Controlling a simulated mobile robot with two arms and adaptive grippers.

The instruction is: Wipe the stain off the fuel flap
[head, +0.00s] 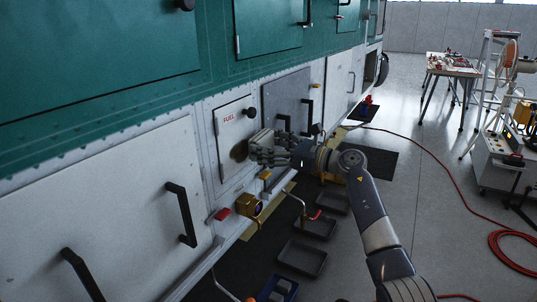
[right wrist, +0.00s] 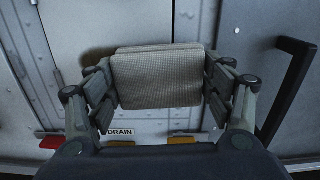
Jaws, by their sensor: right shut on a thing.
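My right gripper (head: 256,150) is just right of the stain, close to the panel. It is shut on a grey-beige wiping pad (right wrist: 157,78), gripped between its fingers at both sides. A dark patch (right wrist: 95,54) shows left of the pad in the right wrist view; I cannot tell whether it is stain or shadow. Whether the pad touches the panel is unclear. My left gripper is not in view.
Black door handles (head: 182,214) stick out from the side, one (right wrist: 288,88) right of the gripper. A yellow fitting (head: 249,205) and dark trays (head: 302,258) are below. A red hose (head: 440,163) crosses the floor; a tool table (head: 452,66) stands at the back right.

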